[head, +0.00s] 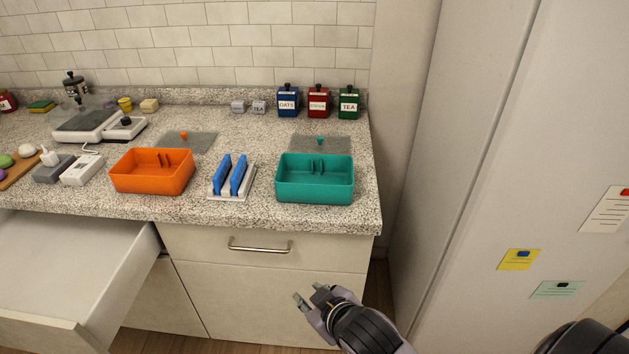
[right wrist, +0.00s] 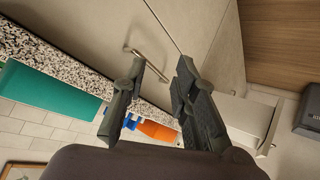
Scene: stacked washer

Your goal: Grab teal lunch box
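The teal lunch box (head: 315,185) is an open rectangular box near the counter's front right edge, with small dividers inside. It also shows in the right wrist view (right wrist: 50,90) at the left, partly cut off. My right gripper (head: 309,297) is below the counter, in front of the cabinet and apart from the box. In the right wrist view the right gripper (right wrist: 158,80) has its fingers apart with nothing between them. My left gripper is not in view.
Left of the teal box stand a blue-and-white rack (head: 232,181) and an orange box (head: 152,177). Oats, red and tea canisters (head: 318,102) stand behind. A drawer (head: 70,270) is open at the left. A tall pale cabinet (head: 500,150) stands at the right.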

